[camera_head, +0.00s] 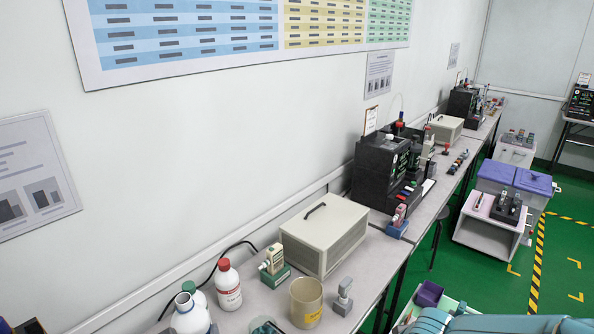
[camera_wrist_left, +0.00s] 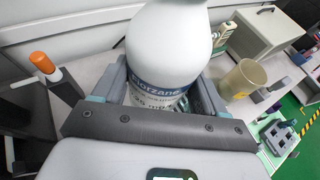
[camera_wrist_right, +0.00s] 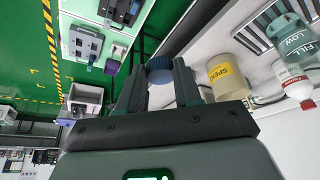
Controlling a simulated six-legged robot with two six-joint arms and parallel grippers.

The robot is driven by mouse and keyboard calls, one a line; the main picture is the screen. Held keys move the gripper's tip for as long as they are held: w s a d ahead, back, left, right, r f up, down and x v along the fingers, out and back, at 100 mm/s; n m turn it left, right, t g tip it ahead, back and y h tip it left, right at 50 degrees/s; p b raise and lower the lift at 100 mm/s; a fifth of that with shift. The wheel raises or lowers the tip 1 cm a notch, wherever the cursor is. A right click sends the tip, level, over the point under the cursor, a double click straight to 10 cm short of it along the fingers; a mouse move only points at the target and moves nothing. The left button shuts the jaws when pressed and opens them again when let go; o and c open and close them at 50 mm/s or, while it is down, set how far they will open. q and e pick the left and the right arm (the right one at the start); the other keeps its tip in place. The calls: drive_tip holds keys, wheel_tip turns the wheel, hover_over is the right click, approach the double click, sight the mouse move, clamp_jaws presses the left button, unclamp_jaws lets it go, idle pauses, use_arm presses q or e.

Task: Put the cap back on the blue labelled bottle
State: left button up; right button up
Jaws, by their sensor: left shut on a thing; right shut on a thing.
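The white blue-labelled bottle (camera_wrist_left: 170,45) stands between the fingers of my left gripper (camera_wrist_left: 160,88), which is shut on its body. Its top is cut off in that view. In the head view the bottle (camera_head: 190,321) is at the bottom left, its dark-ringed mouth uncapped. The ribbed blue cap (camera_wrist_right: 160,76) is between the fingertips of my right gripper (camera_wrist_right: 160,68), which is shut on it. The cap is apart from the bottle, toward the bench's aisle side. Neither gripper's jaws show clearly in the head view.
A red-capped bottle (camera_head: 228,288) and a beige beaker (camera_head: 306,304) stand close to the right of the bottle. A grey boxed instrument (camera_head: 325,235) stands behind. An orange-topped item (camera_wrist_left: 42,64) is at left.

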idle(0.4)
use_arm(q)
drive_tip(key=w+d, duration=0.1)
drive_tip(key=d, duration=0.5)
drive_tip(key=w+d+r, duration=0.1)
drive_tip(key=d, duration=0.6)
drive_tip(key=w+d+r, duration=0.1)
drive_tip(key=d, duration=0.5)
drive_tip(key=shift+w+d, duration=0.2)
drive_tip(key=shift+w, duration=0.2)
